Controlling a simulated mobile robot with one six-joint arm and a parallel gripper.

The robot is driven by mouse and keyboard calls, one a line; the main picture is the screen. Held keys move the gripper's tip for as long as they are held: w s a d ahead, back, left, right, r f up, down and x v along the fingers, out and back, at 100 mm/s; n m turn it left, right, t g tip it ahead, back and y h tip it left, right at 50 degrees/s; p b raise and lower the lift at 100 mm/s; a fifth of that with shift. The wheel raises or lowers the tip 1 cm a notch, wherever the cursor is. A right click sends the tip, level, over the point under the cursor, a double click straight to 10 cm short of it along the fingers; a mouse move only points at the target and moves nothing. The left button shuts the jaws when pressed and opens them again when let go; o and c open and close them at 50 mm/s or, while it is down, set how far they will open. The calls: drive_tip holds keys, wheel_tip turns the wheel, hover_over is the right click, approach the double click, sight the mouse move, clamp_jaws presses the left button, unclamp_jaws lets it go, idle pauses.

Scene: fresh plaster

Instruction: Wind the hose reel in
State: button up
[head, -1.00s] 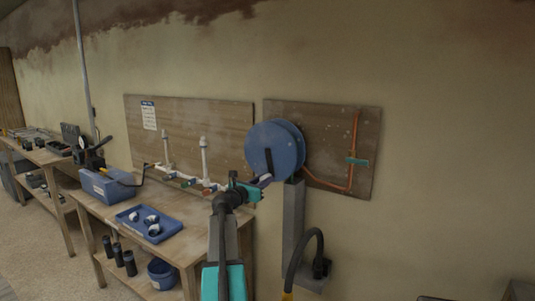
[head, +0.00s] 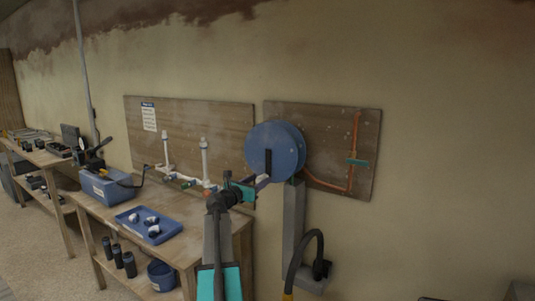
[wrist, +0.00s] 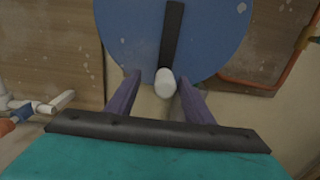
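The hose reel (head: 285,143) is a blue disc on a grey post in front of a wooden wall panel. Its dark crank arm (wrist: 172,35) points down, and a white handle (wrist: 165,83) sticks out at its lower end. My gripper (wrist: 162,82) is open in the wrist view, with one purple finger on each side of the handle. Gaps show between the fingers and the handle. In the head view my gripper (head: 263,181) is at the reel's lower left. A black hose (head: 303,247) curves down beside the post (head: 294,215).
A workbench (head: 185,245) to the left carries a blue tray (head: 133,228) with white fittings and a blue toolbox (head: 98,186). White pipes (head: 205,160) stand near the reel's left. Copper pipe (head: 353,145) runs on the panel to the right. Wall further right is bare.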

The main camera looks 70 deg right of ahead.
drive_tip(key=shift+s, duration=0.15)
drive_tip(key=shift+a, duration=0.1)
drive_tip(key=shift+v, duration=1.35)
drive_tip(key=v, duration=0.6)
